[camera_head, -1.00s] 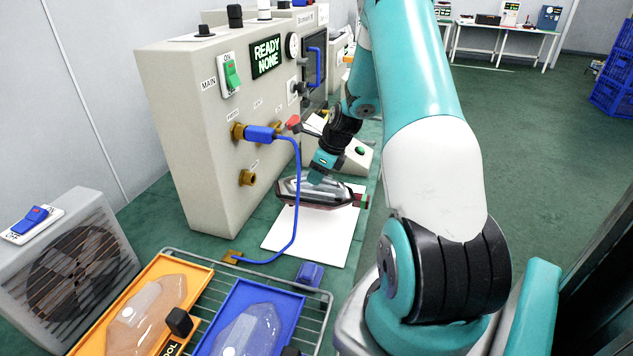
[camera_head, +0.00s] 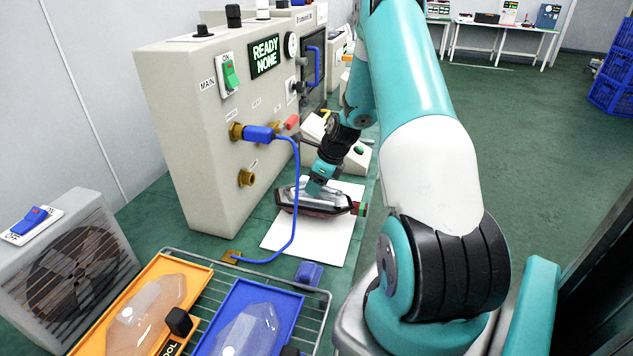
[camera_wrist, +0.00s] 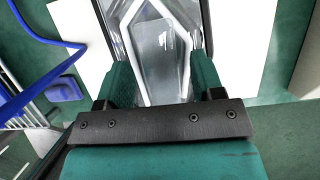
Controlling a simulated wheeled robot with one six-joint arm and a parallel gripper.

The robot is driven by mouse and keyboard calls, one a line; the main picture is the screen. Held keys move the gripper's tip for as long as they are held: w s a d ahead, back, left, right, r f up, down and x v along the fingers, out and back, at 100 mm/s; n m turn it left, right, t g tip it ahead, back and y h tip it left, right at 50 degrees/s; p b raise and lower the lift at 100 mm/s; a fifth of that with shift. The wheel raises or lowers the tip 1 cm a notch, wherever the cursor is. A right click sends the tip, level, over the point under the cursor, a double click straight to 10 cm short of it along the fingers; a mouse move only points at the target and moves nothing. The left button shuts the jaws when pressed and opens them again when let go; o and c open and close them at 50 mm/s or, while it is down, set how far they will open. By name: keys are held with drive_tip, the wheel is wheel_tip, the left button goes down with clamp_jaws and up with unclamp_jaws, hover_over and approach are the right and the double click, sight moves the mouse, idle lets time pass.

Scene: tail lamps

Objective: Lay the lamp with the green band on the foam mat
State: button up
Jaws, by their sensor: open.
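The lamp (camera_head: 318,206) is a long clear-and-dark red body with a small red and green end at its right; it lies across the white foam mat (camera_head: 325,243) and seems to rest on it. My gripper (camera_head: 314,190) is right above the lamp, pointing down. In the wrist view my gripper (camera_wrist: 163,58) is open, with one finger at each side of the lamp (camera_wrist: 160,45). Whether the fingers touch it I cannot tell. The mat (camera_wrist: 75,30) shows on both sides of the lamp there.
A grey test cabinet (camera_head: 215,150) stands left of the mat, its display reading "READY NONE". A blue cable (camera_head: 297,200) hangs in front of the mat's left part. Orange (camera_head: 190,275) and blue (camera_head: 293,303) trays with clear lens shapes sit on a wire rack in front.

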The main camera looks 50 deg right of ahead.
drive_tip(key=b+v, duration=0.1)
drive_tip(key=v, duration=1.1)
drive_tip(key=a+r+n+g+y, duration=0.1)
drive_tip(key=a+r+n, duration=0.3)
drive_tip(key=a+n, duration=0.7)
drive_tip(key=a+r+n+y, duration=0.1)
drive_tip(key=a+r+n, duration=0.45)
drive_tip(key=a, duration=0.95)
drive_tip(key=s+a+r+n+g, duration=0.2)
drive_tip(key=s+a+n+g, duration=0.1)
drive_tip(key=s+a+n, duration=1.4)
drive_tip(key=n, duration=0.5)
drive_tip(key=shift+s+r+y, duration=0.15)
drive_tip(key=shift+r+y, duration=0.1)
drive_tip(key=shift+y, duration=0.05)
drive_tip(key=shift+a, duration=0.1)
